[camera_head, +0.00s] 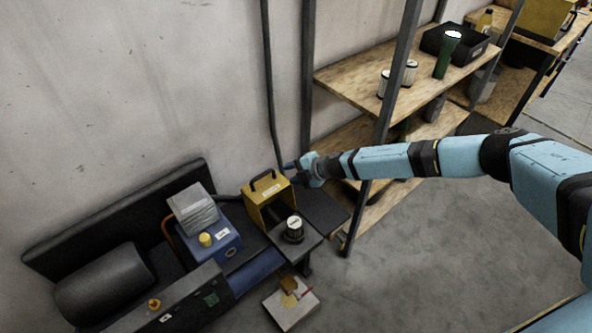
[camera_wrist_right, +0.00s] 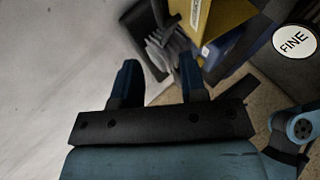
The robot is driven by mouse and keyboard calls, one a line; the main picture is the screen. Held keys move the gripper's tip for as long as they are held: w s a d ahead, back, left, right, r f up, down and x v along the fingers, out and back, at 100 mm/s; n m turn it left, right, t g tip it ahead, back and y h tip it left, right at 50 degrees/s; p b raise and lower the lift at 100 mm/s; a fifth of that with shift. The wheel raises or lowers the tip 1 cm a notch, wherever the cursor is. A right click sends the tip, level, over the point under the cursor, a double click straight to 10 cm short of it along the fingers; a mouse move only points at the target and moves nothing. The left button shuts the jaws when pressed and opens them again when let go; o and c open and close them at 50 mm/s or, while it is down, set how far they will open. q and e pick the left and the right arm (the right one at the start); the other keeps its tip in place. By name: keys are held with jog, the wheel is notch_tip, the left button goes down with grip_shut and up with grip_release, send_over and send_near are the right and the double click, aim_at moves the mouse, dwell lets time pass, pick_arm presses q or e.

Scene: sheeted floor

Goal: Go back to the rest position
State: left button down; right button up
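My right arm, light blue with black joints, reaches in from the right in the head view. Its gripper (camera_head: 290,166) is just above and right of a yellow box with a black handle (camera_head: 268,197). In the right wrist view the two dark blue fingers of the right gripper (camera_wrist_right: 158,82) stand apart with nothing between them. The yellow box (camera_wrist_right: 222,22) shows beyond them at the top. My left gripper is not in the head view.
A blue case (camera_head: 222,243) and grey stack (camera_head: 193,209) are left. A wooden shelf rack (camera_head: 345,85) with a dark post stands beside my arm. Open floor (camera_head: 425,245) lies below the arm.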

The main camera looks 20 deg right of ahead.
jog(key=shift+s+d+r, duration=0.3)
jog(key=shift+s+d, duration=0.05)
dwell(0.3)
jog(key=s+a+m+t+y+p, duration=0.25)
jog(key=s+a+m, duration=0.65)
jog(key=s+a, duration=1.1)
jog(key=s+d+m+h+p, duration=0.1)
jog(key=s+d+m+h, duration=0.6)
jog(key=s+d+m, duration=0.5)
jog(key=s+d, duration=0.4)
jog(key=d, duration=0.1)
jog(key=shift+r+t+h, duration=0.35)
jog(key=shift+r, duration=0.05)
